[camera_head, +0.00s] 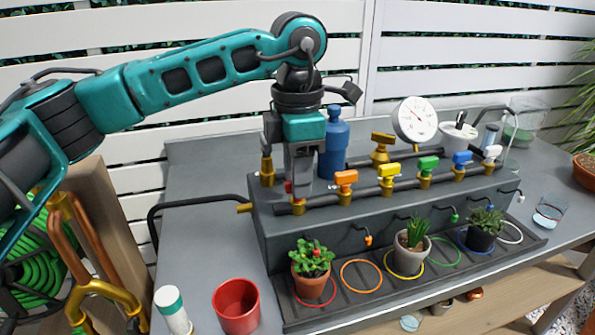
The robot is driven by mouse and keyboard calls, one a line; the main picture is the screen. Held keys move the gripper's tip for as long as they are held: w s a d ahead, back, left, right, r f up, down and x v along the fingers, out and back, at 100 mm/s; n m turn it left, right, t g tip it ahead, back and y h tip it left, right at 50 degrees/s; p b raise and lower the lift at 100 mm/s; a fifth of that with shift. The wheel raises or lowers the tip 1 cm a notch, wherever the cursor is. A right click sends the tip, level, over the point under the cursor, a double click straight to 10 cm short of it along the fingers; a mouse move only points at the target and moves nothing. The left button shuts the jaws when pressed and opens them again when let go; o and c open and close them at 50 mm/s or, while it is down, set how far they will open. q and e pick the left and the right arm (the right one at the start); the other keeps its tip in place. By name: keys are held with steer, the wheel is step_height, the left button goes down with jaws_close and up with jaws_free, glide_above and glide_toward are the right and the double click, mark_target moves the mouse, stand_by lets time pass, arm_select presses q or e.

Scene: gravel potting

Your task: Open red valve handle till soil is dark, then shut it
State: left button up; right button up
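My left gripper (300,188) points down at the left end of the valve row, right at the red valve handle (288,187). Only a small red part of the handle shows beside the fingers. I cannot tell whether the fingers are closed on it or which way the handle is turned. A terracotta pot (311,287) with a leafy green plant (310,259) stands in the red ring (330,297) below. Its leaves cover most of the soil, so its shade cannot be made out. My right gripper is not in view.
Orange (346,178), yellow (390,170), green (428,164), blue and white valve handles continue to the right. A blue bottle (334,145) and a round gauge (415,119) stand behind. A red cup (237,304) and a white-and-green container (172,310) stand at front left.

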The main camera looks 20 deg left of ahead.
arm_select(q)
step_height(320, 180, up, 13)
steer(key=p, duration=0.2)
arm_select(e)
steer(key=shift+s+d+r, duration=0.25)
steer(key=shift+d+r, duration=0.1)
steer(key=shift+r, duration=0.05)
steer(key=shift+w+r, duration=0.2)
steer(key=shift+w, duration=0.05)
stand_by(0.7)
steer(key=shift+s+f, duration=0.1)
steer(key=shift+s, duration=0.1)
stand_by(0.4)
arm_select(q)
steer(key=shift+f, duration=0.1)
